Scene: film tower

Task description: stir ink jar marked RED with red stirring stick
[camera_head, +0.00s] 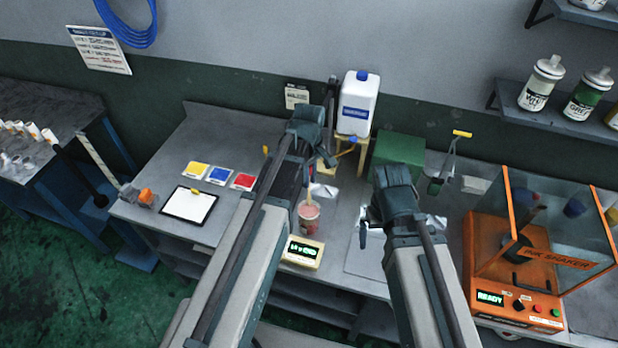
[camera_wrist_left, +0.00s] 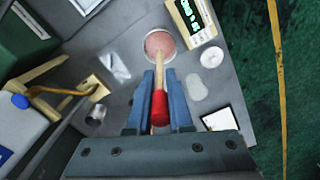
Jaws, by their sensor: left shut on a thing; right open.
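The ink jar (camera_head: 309,218) stands on the bench behind a small yellow display unit; its label is too small to read. In the left wrist view the jar's open mouth (camera_wrist_left: 160,42) shows pinkish-red ink. My left gripper (camera_wrist_left: 160,82) is shut on the red stirring stick, around its upper part below the red handle (camera_wrist_left: 159,108). The stick's pale shaft (camera_wrist_left: 160,65) reaches to the jar mouth; its lower end is hidden, apparently in the ink. My right gripper (camera_head: 365,218) is open and empty, right of the jar over the bench.
The yellow display unit (camera_head: 303,251) sits close in front of the jar. A white jug (camera_head: 357,105) on a stand and a green box (camera_head: 400,149) are behind. Colour cards (camera_head: 220,175) and a clipboard (camera_head: 189,205) lie left. An orange ink shaker (camera_head: 515,313) stands right.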

